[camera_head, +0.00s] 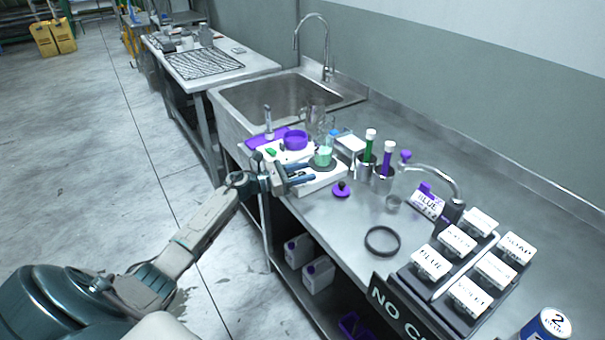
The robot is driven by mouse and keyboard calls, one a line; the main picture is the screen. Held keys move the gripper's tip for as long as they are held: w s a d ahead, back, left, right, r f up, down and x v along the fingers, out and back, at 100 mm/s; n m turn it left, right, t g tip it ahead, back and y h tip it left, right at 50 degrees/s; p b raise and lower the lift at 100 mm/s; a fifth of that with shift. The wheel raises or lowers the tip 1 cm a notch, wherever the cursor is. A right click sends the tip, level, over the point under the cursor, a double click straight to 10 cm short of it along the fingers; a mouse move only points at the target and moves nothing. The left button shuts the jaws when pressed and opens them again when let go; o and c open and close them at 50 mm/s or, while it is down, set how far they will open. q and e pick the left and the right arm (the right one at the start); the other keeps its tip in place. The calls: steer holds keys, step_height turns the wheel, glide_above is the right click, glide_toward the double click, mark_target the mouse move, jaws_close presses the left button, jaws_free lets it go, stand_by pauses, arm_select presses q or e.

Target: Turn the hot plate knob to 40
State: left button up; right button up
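The hot plate (326,181) is a white unit with a dark round top, standing near the front edge of the steel counter. A glass beaker with green liquid (323,157) stands on its top. My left gripper (306,174) is at the left front side of the hot plate. Its two blue fingers point right toward it and look apart, with a narrow gap between them. I cannot make out the knob or its scale; the fingers cover that side. Whether the fingers touch the hot plate is unclear. My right gripper is not in view.
Behind the gripper are a purple bowl (296,140) and a white tray area. Right of the hot plate are a purple-black stopper (341,189), metal cups with green and purple tubes (386,160), a black ring (382,241) and a rack of labelled boxes. A sink (280,97) lies behind.

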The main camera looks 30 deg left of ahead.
arm_select(q)
steer(key=shift+f, duration=0.1)
steer(key=shift+s+a, duration=0.2)
steer(key=b+v, duration=0.4)
steer(key=v, duration=0.6)
steer(key=shift+a, duration=0.1)
